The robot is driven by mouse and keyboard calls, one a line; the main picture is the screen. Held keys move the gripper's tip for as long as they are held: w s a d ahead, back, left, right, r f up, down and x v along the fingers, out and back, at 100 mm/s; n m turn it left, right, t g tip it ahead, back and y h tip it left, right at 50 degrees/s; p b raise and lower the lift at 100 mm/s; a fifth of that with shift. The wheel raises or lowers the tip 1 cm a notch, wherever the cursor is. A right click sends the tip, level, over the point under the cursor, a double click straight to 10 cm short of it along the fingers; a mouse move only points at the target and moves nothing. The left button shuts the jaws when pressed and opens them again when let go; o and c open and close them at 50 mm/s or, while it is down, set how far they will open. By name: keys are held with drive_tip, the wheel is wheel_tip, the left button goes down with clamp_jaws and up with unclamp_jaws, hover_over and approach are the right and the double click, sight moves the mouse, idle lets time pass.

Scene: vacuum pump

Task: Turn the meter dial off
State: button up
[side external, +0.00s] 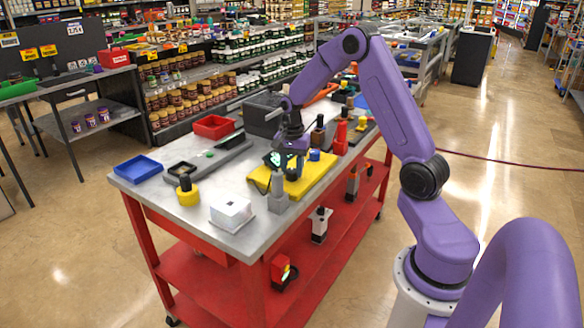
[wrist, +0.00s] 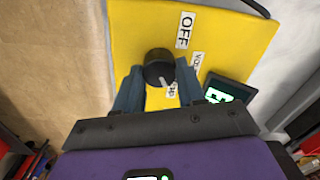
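The yellow meter (side external: 312,178) lies on the metal cart top, and its face (wrist: 135,25) fills the upper middle of the wrist view. A round black dial (wrist: 158,65) with a white pointer mark stands on it. The mark points down in the picture, toward a lower, partly hidden label, away from the OFF label (wrist: 185,30). Another label (wrist: 197,62) sits to the right. My gripper (wrist: 159,72) is over the meter, with its two blue-grey fingers apart on either side of the dial. In the side view my gripper (side external: 290,148) partly hides the meter and the dial.
A small lit screen (wrist: 230,90) is right of the fingers. A grey upright part (side external: 278,192), white box (side external: 231,212), yellow-and-black part (side external: 187,192), blue tray (side external: 138,168), red bin (side external: 213,127) and red bottle (side external: 341,135) crowd the cart top.

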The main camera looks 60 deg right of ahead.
sight(291, 171)
drive_tip(key=shift+n, duration=0.3)
drive_tip(key=n, duration=1.1)
drive_tip(key=shift+w+r+n, duration=0.1)
drive_tip(key=shift+n, duration=0.3)
drive_tip(key=n, duration=0.6)
drive_tip(key=shift+a, duration=0.15)
drive_tip(key=n, duration=0.5)
drive_tip(key=shift+n, duration=0.4)
drive_tip(key=o, duration=1.1)
drive_tip(key=shift+c, duration=0.2)
wheel_tip(291, 171, up, 17)
drive_tip(key=shift+r, duration=0.2)
